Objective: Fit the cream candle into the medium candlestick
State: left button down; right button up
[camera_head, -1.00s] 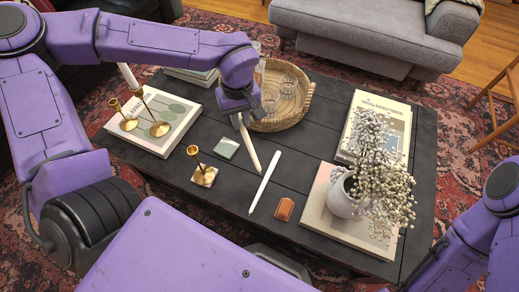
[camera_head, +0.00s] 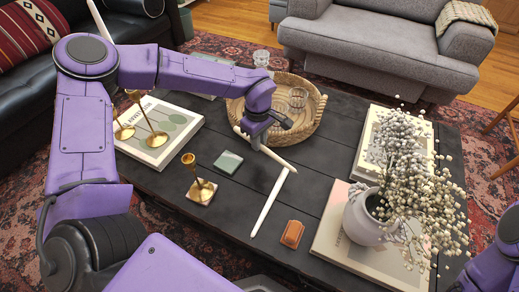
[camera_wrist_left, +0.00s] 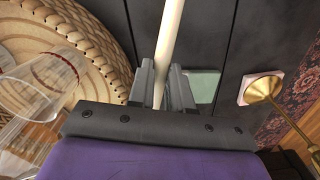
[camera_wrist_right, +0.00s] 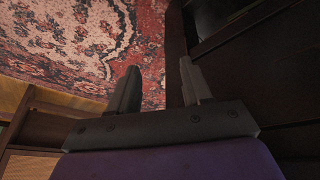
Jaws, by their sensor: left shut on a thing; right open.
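The cream candle (camera_head: 275,157) is held in my left gripper (camera_head: 257,138), above the table. It lies at a shallow slant, its lower end toward the right; it also shows between the fingers in the left wrist view (camera_wrist_left: 172,30). A brass candlestick, which I take as the medium one (camera_head: 195,175), stands empty and upright on a pale coaster, left of and nearer than the gripper. It also shows in the left wrist view (camera_wrist_left: 265,88), apart from the candle. My right gripper (camera_wrist_right: 160,78) is open and empty, over the floor beside dark furniture.
A white candle (camera_head: 268,205) lies on the dark table. A green coaster (camera_head: 229,162), orange box (camera_head: 292,233) and wicker tray (camera_head: 315,122) with glasses are nearby. Two brass candlesticks (camera_head: 155,138) stand on the left book, the taller holding a candle. A flower vase (camera_head: 366,220) is right.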

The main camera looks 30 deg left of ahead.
pick_arm(q)
jog(key=f, duration=0.1)
jog(key=f+b, duration=0.1)
jog(key=f, duration=0.2)
jog(key=shift+w, duration=0.25)
jog(key=shift+r, duration=0.2)
jog(key=shift+f, duration=0.2)
jog(key=c, duration=1)
grip_release()
jog(key=shift+f, duration=0.1)
jog(key=shift+c, duration=0.2)
